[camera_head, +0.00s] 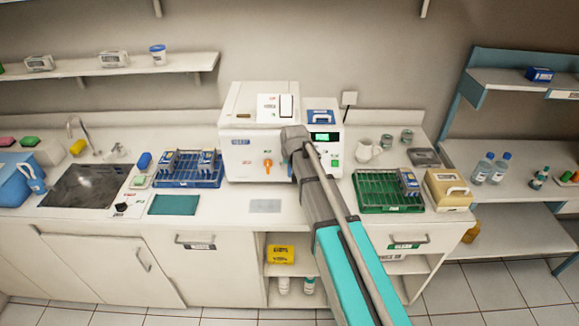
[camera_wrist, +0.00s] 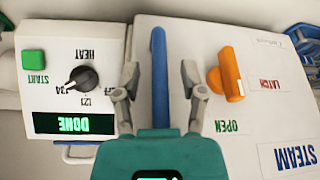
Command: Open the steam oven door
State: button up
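The steam oven (camera_head: 240,138) is a white box on the counter, and its front door (camera_wrist: 265,120) looks closed. An orange latch (camera_head: 267,165) sits on the door; it is large in the wrist view (camera_wrist: 225,75), beside the LATCH and OPEN labels. A blue bar handle (camera_wrist: 159,70) runs along the door's edge. My gripper (camera_wrist: 160,92) is open, with one finger on each side of the handle and a gap on both sides. Whether the fingers reach around its depth is unclear. In the head view my arm hides the gripper's fingers and the handle.
A control panel (camera_wrist: 78,80) with a black knob, green START button and a display reading DONE adjoins the door. A blue rack (camera_head: 187,183) stands left of the oven, a green rack (camera_head: 375,205) right. A grey plate (camera_head: 265,206) lies on the clear counter in front.

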grip_shut()
jog(key=shift+s+d, duration=0.15)
jog(key=shift+s, duration=0.05)
